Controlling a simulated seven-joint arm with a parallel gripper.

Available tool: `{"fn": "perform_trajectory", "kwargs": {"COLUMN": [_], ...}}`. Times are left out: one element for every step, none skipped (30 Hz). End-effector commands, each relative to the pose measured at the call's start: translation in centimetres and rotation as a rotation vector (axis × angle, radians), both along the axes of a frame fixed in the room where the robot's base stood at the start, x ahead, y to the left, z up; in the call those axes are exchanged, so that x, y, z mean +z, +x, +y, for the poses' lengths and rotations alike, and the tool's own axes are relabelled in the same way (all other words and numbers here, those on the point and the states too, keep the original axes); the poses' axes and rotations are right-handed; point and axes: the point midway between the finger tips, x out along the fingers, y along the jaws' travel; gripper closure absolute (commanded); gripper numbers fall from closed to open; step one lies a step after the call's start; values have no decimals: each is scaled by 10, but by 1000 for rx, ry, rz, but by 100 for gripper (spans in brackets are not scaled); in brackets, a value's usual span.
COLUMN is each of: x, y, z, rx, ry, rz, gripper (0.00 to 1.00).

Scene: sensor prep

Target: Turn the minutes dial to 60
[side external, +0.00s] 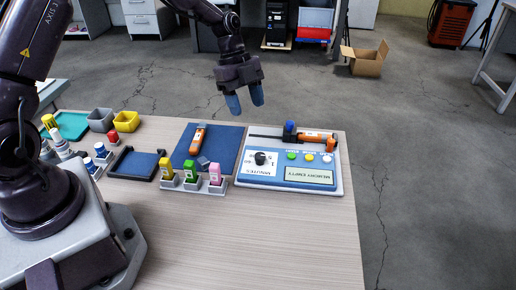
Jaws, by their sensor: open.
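The minutes dial (260,158) is a round black knob on a white scale plate marked MINUTES, at the left of a blue and white control panel (224,181). The scale numbers are too small to read, so its setting cannot be told. My gripper (245,108) hangs above and behind the panel, with its two blue fingertips pointing down. It is open and empty, apart from the dial and everything on the table.
An orange and black device (317,137) and a blue-topped part (290,127) sit at the panel's back. Three buttons lie right of the dial. Left are a blue mat (224,146) with an orange tool (198,138) and colored bottles (190,170). The table front is clear.

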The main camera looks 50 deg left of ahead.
Motion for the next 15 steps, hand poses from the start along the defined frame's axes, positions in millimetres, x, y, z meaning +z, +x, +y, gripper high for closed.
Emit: {"fn": "perform_trajectory", "kwargs": {"x": [-7,-11,-18,-23,-29,-37,-43,-49,-57,-63,-69,-76,-81,-85,-91], "y": [-1,-1,-1,-1,-1,-1,-2,-1,-1,-1,-2,-1,-1,-1,-1], "z": [-3,-5,-8,-10,-13,-16,-19,-21,-24,-27,-29,-32,-34,-36,-39], "rx": [-1,-1,-2,-2,-2,-1,-2,-2,-1,0,-1,0,0,1,0], "ry": [-1,-1,-2,-2,-2,-2,-2,-2,-2,-2,-1,-2,-2,-1,-1], "rz": [5,5,7,7,7,7,8,7,7,8,7,7,7,6,7], "gripper": [46,46,46,46,46,46,46,46,46,46,46,46,46,46,46]}}
